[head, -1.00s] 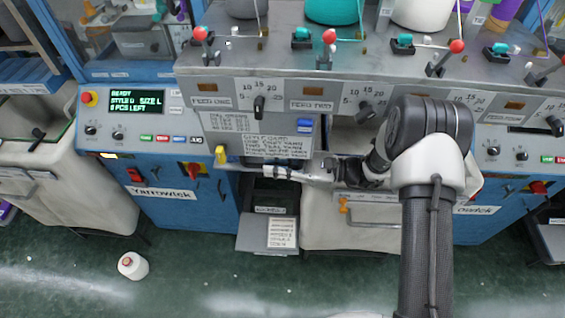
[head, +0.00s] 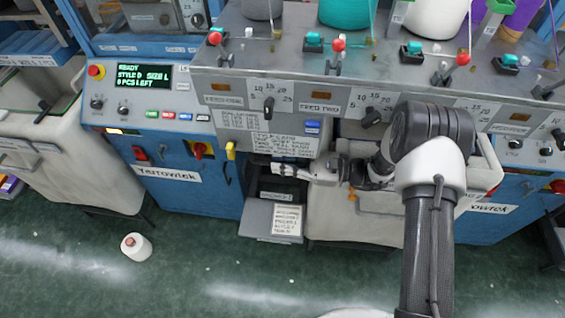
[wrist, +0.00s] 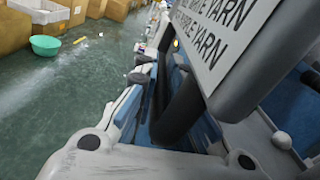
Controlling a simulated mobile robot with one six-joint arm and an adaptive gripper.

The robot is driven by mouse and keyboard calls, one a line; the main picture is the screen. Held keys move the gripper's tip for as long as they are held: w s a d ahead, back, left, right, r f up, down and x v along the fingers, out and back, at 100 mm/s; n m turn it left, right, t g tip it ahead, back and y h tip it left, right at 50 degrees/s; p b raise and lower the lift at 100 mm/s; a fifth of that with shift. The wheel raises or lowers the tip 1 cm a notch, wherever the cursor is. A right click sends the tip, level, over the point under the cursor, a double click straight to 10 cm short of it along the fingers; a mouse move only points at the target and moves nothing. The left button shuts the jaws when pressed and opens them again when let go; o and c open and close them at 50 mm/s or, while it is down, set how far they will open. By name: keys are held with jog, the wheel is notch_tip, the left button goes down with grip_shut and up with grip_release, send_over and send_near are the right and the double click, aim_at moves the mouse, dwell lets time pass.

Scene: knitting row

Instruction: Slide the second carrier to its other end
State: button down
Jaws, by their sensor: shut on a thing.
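My gripper (head: 279,169) reaches left along the front of the knitting machine, just under its printed placard (head: 284,146). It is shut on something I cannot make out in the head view. In the wrist view my two fingers (wrist: 166,152) frame the bottom, and a thick black bar (wrist: 184,108) runs between and beyond them. I cannot tell whether that bar is what I hold. Red-balled levers stand on the machine's top, the second one (head: 338,44) above the "FEED TWO" label. I cannot tell which part is the second carrier.
A yellow tab (head: 231,150) sits left of my gripper. A white sign reading "PURPLE YARN" (wrist: 215,38) is close in the wrist view.

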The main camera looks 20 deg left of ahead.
jog(key=shift+s+f, duration=0.1)
jog(key=shift+f, duration=0.1)
jog(key=c, duration=1.8)
grip_release()
jog(key=shift+d, duration=0.1)
jog(key=shift+o, duration=0.6)
jog(key=shift+d, duration=0.2)
jog(key=shift+o, duration=0.4)
jog(key=v, duration=1.1)
jog(key=shift+w+d+r, duration=0.2)
jog(key=shift+w, duration=0.1)
